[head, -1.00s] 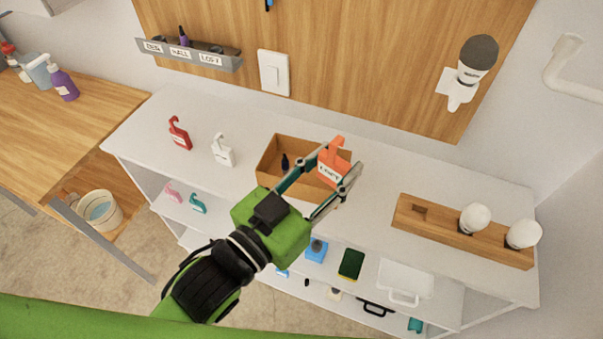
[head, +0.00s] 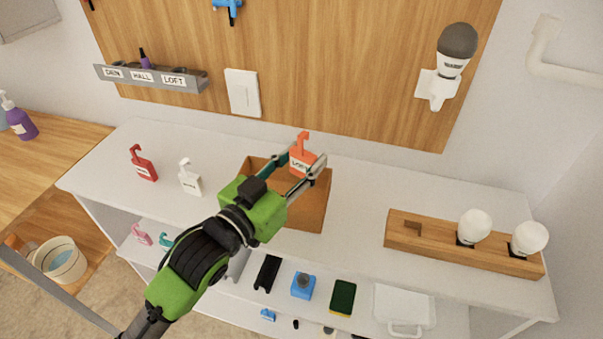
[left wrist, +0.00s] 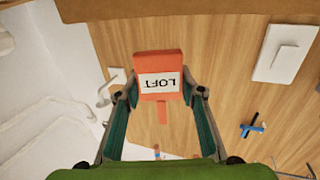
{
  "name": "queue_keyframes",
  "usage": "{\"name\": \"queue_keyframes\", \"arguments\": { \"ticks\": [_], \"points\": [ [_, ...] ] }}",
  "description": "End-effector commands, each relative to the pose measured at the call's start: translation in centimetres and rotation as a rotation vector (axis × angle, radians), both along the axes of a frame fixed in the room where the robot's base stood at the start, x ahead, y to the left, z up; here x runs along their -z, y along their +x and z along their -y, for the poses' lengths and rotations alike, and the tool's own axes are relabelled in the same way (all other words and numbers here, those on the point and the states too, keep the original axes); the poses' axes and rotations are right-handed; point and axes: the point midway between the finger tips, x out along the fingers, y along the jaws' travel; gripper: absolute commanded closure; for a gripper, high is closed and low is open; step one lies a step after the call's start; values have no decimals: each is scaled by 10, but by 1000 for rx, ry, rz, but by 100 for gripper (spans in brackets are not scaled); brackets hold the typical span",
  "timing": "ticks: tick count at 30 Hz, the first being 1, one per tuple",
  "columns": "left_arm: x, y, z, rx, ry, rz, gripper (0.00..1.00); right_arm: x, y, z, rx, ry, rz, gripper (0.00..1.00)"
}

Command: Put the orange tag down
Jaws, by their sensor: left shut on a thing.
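The orange tag (head: 301,158) has a hook at its top and a white label; the label reads LOFT in the left wrist view (left wrist: 160,83). My left gripper (head: 297,172) is shut on the tag, with a fingertip at each side of it. In the head view the tag shows upright over the far part of an open brown box (head: 310,207) on the white shelf top (head: 360,190). The gripper and arm hide part of the box. I cannot tell the tag's height above it. My right gripper is not in view.
A red tag (head: 144,165) and a white tag (head: 189,179) stand left of the box. A wooden block with bulbs (head: 440,247) lies at right. A grey labelled rack (head: 150,79) hangs on the wooden panel. Shelf top between box and block is clear.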

Motion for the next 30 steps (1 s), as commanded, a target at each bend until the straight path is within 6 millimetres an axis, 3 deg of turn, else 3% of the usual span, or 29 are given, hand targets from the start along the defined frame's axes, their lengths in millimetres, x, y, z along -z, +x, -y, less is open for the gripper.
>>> {"name": "queue_keyframes", "arguments": {
  "ticks": [5,12,30],
  "points": [
    [12,10,-1,0,1,1,85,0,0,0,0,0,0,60],
    [40,9,-1,-1,-1,1,85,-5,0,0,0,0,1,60],
    [52,9,-1,-1,0,2,85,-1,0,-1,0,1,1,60]
  ]
}}
